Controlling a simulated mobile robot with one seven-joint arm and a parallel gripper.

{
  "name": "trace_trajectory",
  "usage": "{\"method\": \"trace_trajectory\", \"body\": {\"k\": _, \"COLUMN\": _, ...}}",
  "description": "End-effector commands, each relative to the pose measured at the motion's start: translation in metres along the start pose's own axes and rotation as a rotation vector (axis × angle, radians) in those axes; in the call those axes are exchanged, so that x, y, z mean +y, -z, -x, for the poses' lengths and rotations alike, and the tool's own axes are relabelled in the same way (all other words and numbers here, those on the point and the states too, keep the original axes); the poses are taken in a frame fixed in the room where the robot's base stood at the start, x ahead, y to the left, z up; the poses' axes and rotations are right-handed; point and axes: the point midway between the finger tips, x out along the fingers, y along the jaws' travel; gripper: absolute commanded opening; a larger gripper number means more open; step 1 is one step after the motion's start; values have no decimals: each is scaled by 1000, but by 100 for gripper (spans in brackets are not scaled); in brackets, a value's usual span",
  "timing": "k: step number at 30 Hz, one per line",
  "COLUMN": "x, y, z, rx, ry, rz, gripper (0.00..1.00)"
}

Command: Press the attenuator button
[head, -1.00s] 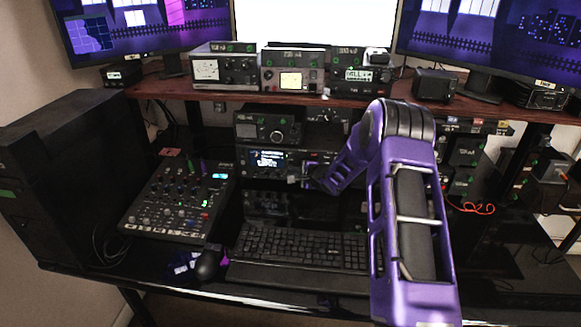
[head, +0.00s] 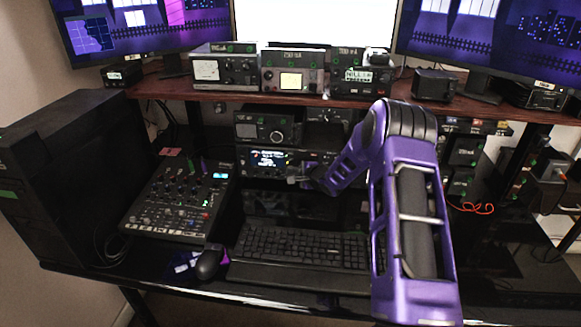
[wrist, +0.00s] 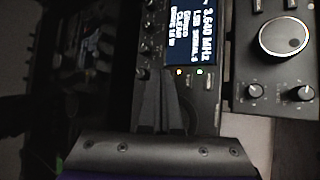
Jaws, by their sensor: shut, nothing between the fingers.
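A black radio with a lit screen (head: 268,158) sits on the lower shelf. In the wrist view, its blue screen (wrist: 186,28) with white text lies sideways, with small buttons and knobs along its edges. Two small lit spots (wrist: 190,71) show beside the screen. I cannot read which control is the attenuator button.
Another radio with a large round knob (wrist: 284,34) is beside it; in the head view it sits above (head: 268,130). A keyboard (head: 300,247), a mouse (head: 209,262) and a mixer (head: 177,201) lie on the desk. A wooden shelf (head: 230,92) with more radios is above.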

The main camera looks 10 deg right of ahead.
Motion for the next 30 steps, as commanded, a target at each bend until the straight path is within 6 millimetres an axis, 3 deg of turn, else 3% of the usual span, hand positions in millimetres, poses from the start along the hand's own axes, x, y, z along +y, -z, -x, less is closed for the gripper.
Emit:
{"method": "trace_trajectory", "body": {"k": 15, "x": 5, "y": -5, "z": 7, "rx": 1, "ry": 0, "rz": 0, "gripper": 0}}
{"method": "trace_trajectory", "body": {"k": 30, "x": 27, "y": -28, "z": 39, "rx": 1, "ry": 0, "rz": 0, "gripper": 0}}
